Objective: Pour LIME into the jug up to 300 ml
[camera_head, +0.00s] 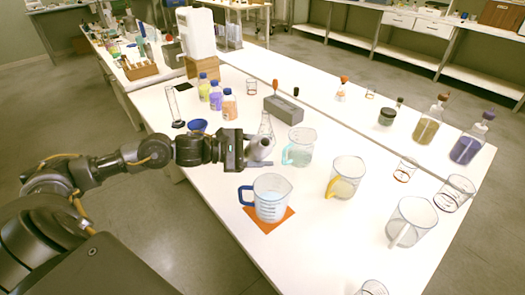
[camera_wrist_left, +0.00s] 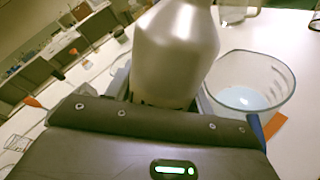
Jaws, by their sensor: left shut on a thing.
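My left gripper (camera_head: 240,150) is shut on a silver-grey bottle (camera_head: 261,150), held above the table. The bottle fills the middle of the left wrist view (camera_wrist_left: 172,60), its body narrowing toward the top edge. I see no LIME label on it, and its mouth is out of that view. A clear jug with a blue handle (camera_head: 272,190) stands upright on an orange mat (camera_head: 266,228), below and right of the gripper. The jug also shows at the right of the left wrist view (camera_wrist_left: 275,85), apart from the bottle. Pale bluish liquid lies in it; the level cannot be read. My right gripper is not in view.
Jugs with teal (camera_head: 300,147), yellow (camera_head: 345,178) and white handles (camera_head: 412,222) stand to the right. Several coloured bottles (camera_head: 229,105) stand at the back left. Table around the mat's front is clear.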

